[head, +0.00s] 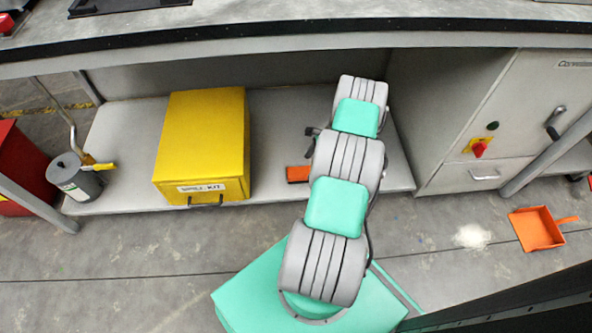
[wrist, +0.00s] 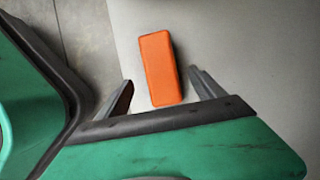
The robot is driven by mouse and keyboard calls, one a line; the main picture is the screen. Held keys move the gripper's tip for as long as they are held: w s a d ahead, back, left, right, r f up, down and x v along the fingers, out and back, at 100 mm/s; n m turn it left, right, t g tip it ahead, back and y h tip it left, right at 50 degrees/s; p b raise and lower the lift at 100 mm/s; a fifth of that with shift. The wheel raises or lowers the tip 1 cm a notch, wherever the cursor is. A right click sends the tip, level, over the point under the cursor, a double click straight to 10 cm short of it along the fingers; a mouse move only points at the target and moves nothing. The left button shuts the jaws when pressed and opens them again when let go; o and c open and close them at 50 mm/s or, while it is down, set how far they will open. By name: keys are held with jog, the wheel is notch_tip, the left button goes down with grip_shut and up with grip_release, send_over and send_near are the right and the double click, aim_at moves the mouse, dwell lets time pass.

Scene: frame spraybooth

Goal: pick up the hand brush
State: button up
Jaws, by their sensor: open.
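The hand brush (head: 298,174) is a small orange block on the grey lower shelf, near its front edge and partly hidden by my arm in the head view. In the wrist view the orange top of the brush (wrist: 160,65) shows slightly tilted. No bristles can be made out. My gripper (wrist: 161,77) is open, with one grey finger on each side of the brush's near end. Gaps show between brush and fingers, and I cannot tell the height between them. In the head view my arm hides most of the gripper.
A yellow box (head: 202,140) stands left on the shelf (head: 118,140), with a grey canister (head: 75,178) further left. The workbench top (head: 300,22) overhangs. A cabinet (head: 490,125) closes the right side. On the floor are an orange dustpan (head: 535,229) and a white powder pile (head: 472,236).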

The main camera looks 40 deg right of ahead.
aim_at(305, 171)
jog(key=b+x, duration=0.3)
jog(key=x, duration=0.4)
jog(key=shift+d+f, duration=0.15)
jog(key=c, duration=1.5)
jog(key=shift+c, duration=0.2)
